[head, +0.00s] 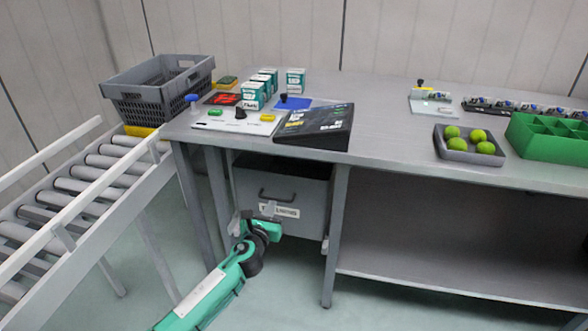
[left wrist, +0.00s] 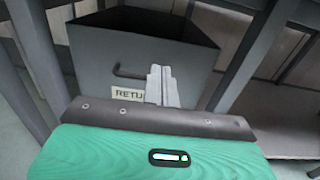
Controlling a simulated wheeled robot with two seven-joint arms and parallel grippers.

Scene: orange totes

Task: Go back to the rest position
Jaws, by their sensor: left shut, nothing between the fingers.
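My left gripper (head: 268,209) is in front of the grey drawer (head: 308,194) under the workbench. Its green and white arm comes in from the lower left. In the left wrist view its two grey fingers (left wrist: 161,86) are together, with nothing between them. Behind them is the drawer front (left wrist: 98,62), with a dark bar handle (left wrist: 128,73) and a label (left wrist: 127,93) reading "RETU", the rest hidden by the fingers. The drawer's dark open top shows above the front. I cannot tell whether the fingers touch the drawer. My right gripper is not in view.
The grey workbench (head: 385,120) has legs beside the drawer and a lower shelf (head: 430,270) to the right. A roller conveyor (head: 85,185) runs on the left, below a grey crate (head: 140,95). Small boxes, a tray of green balls (head: 470,157) and a green divided bin (head: 540,148) stand on top.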

